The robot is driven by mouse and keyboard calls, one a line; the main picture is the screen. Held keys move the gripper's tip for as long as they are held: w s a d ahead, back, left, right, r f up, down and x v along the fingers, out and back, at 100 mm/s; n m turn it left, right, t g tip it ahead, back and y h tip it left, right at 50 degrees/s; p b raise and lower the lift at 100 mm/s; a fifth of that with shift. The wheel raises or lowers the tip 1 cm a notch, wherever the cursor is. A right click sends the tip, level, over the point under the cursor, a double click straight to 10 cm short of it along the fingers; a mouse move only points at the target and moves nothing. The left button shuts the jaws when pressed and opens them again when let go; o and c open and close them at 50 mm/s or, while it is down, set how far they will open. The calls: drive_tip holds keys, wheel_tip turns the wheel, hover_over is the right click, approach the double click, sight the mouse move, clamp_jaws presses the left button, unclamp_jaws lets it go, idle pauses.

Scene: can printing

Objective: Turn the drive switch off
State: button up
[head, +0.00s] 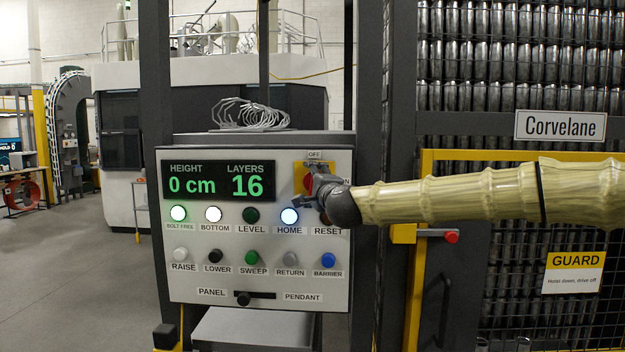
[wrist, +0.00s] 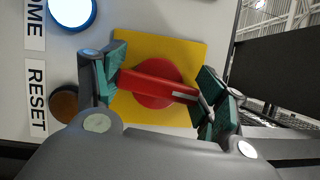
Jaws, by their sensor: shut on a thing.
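The drive switch is a red rotary handle (wrist: 152,82) on a yellow plate (wrist: 185,55); in the head view a bit of its red (head: 308,184) shows beside my gripper (head: 319,188). An OFF label (head: 314,155) sits above the plate, and a partly hidden ON label (head: 346,181) sits to its right. In the wrist view my gripper (wrist: 158,90) has its green finger pads at the two ends of the handle, shut on it. The handle's white mark is at its right end there, the panel's upper side, so it stands near upright, slightly tilted toward ON.
The panel (head: 165,285) has a display (head: 219,181) reading 0 cm and 16 layers. Lit BOLT FREE (head: 178,214), BOTTOM (head: 214,214) and HOME (head: 289,216) lamps sit close below. A yellow guard frame (head: 418,270) stands right, below my arm. A grey shelf (head: 252,328) juts out underneath.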

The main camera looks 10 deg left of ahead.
drive_tip(key=shift+r+n+g+p, duration=0.1)
drive_tip(key=shift+n+g+p, duration=0.2)
drive_tip(key=shift+n, duration=0.3)
drive_tip(key=o, duration=1)
drive_tip(key=shift+s, duration=0.15)
drive_tip(key=v, duration=1.1)
drive_tip(key=shift+s+d, duration=0.15)
drive_tip(key=shift+s, duration=0.25)
